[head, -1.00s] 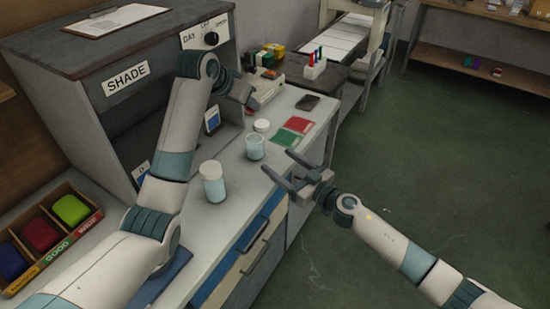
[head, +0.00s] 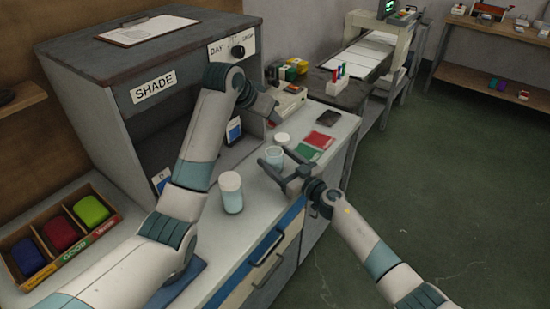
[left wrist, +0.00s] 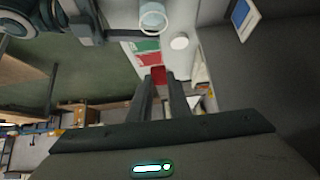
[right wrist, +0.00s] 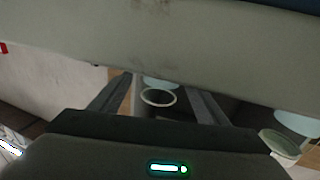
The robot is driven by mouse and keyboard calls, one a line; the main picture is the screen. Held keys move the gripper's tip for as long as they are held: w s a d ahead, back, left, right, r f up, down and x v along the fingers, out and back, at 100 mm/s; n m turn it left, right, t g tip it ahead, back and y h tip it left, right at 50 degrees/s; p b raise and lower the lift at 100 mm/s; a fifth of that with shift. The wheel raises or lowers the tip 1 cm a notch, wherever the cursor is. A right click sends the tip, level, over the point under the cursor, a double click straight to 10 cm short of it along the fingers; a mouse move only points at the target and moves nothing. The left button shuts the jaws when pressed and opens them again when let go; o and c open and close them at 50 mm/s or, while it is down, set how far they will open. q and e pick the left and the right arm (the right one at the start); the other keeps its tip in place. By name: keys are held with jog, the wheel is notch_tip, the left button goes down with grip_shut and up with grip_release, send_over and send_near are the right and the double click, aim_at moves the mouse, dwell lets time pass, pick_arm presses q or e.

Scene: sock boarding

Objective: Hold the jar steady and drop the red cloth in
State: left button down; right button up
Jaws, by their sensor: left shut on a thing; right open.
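The open jar (head: 275,157), clear with pale blue contents, stands upright on the counter. My right gripper (head: 272,164) is open at its near side; in the right wrist view the jar's rim (right wrist: 158,97) shows between the fingers, and I cannot tell whether they touch it. My left gripper (head: 272,118) is higher, above the counter behind the jar. In the left wrist view its fingers are shut on a small red cloth (left wrist: 158,75), off to the side of the open jar (left wrist: 152,18). The cloth is mostly hidden in the head view.
A lidded jar (head: 231,193) stands nearer on the counter. A loose white lid (head: 282,138), a red swatch (head: 320,140), a green swatch (head: 307,152) and a dark phone-like object (head: 328,118) lie around the open jar. The shade cabinet (head: 110,110) stands left; drawer handles project at the front.

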jog(key=shift+w+a, duration=0.3)
jog(key=shift+c, duration=0.6)
jog(key=c, duration=1.1)
pick_arm(q)
notch_tip(320, 180, down, 8)
dwell(0.6)
jog(key=c, duration=1.6)
grip_release()
jog(key=shift+o, duration=0.2)
jog(key=shift+s, duration=0.1)
